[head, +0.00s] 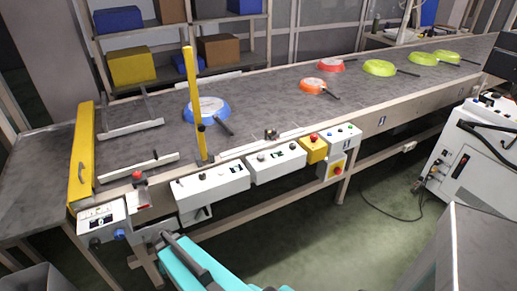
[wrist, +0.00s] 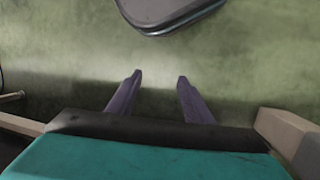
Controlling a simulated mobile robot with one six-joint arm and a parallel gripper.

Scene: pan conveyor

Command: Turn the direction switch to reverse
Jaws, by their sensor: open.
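Several control boxes run along the conveyor's front edge in the head view. A long white box (head: 212,186) with dark knobs is left of centre, and a second white box (head: 276,161) with knobs is to its right. A small white panel (head: 102,216) is at the left end, with a blue knob (head: 120,234) below it. I cannot tell which knob is the direction switch. My gripper (wrist: 158,78) is open and empty in the wrist view, with its two dark fingers apart over the green floor. My teal arm shows at the bottom of the head view, below and in front of the boxes.
The conveyor (head: 270,110) carries a blue pan (head: 206,108), an orange pan (head: 313,86), a red pan (head: 330,65) and several green pans. A yellow post (head: 192,100) stands at the front edge. Red buttons sit on the yellow box (head: 313,150) and near the left end. A grey machine (head: 470,155) stands at right.

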